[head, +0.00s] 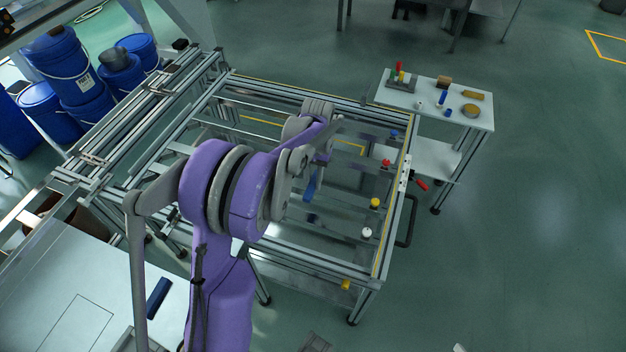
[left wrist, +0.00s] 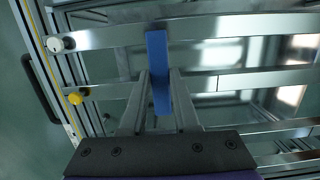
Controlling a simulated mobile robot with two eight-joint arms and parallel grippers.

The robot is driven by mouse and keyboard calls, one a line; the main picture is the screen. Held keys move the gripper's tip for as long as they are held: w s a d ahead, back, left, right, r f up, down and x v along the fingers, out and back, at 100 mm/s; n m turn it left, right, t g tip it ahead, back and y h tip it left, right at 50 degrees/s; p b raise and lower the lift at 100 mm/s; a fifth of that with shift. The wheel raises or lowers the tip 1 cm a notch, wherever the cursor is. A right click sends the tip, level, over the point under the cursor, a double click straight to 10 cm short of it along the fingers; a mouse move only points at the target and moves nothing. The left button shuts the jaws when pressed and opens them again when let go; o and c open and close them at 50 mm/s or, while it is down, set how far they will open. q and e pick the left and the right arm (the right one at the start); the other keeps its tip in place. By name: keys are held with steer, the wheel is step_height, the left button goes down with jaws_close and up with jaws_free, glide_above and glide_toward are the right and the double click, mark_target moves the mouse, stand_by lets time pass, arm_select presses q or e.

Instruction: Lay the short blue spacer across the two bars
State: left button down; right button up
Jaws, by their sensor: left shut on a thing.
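The short blue spacer (head: 309,188) is in my left gripper (head: 315,170), over the middle of the panel frame. In the left wrist view the fingers (left wrist: 160,88) are shut on the spacer (left wrist: 158,55), which sticks out past the fingertips. There it overlaps the white-knob bar (left wrist: 220,30) and the yellow-knob bar (left wrist: 240,80), pointing crosswise to both. Whether it touches them is unclear. In the head view the white knob (head: 367,232) and yellow knob (head: 375,203) stand at the frame's right side. My right gripper is not in view.
Blue knob (head: 394,133) and red knob (head: 386,162) sit farther back on the frame. A black handle (head: 408,222) juts out at its right. A side table (head: 470,121) holds small parts. Another blue block (head: 158,298) lies on the white table (head: 50,290) at left.

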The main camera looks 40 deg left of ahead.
mark_target(314, 181)
arm_select(q)
step_height(314, 181, down, 7)
steer(key=b, duration=0.4)
steer(key=shift+b, duration=0.35)
steer(key=shift+f+b, duration=0.4)
steer(key=shift+f, duration=0.05)
steer(key=c, duration=0.6)
jaws_free()
steer(key=r, duration=0.3)
steer(key=w+r+p, duration=0.1)
steer(key=r, duration=0.6)
steer(key=shift+w+a+r, duration=0.2)
steer(key=shift+w+r, duration=0.05)
steer(key=shift+r, duration=0.1)
steer(key=shift+d+r+p, duration=0.15)
steer(key=shift+p, duration=0.15)
steer(key=s+d+r+m+t+p, duration=0.1)
steer(key=s+d+r+t+p, duration=0.1)
steer(key=s+d, duration=0.3)
steer(key=s+d+r+m+t+p, duration=0.1)
steer(key=s+d+r+t+p, duration=0.1)
steer(key=s+d+r+p, duration=0.2)
steer(key=s+d+r+m+t+p, duration=0.1)
steer(key=s+d+r+t+p, duration=0.2)
steer(key=s+d, duration=0.5)
steer(key=shift+s+d+r+m+y+p, duration=0.2)
steer(key=shift+s+r+m+y+p, duration=0.15)
steer(key=shift+s+r, duration=0.4)
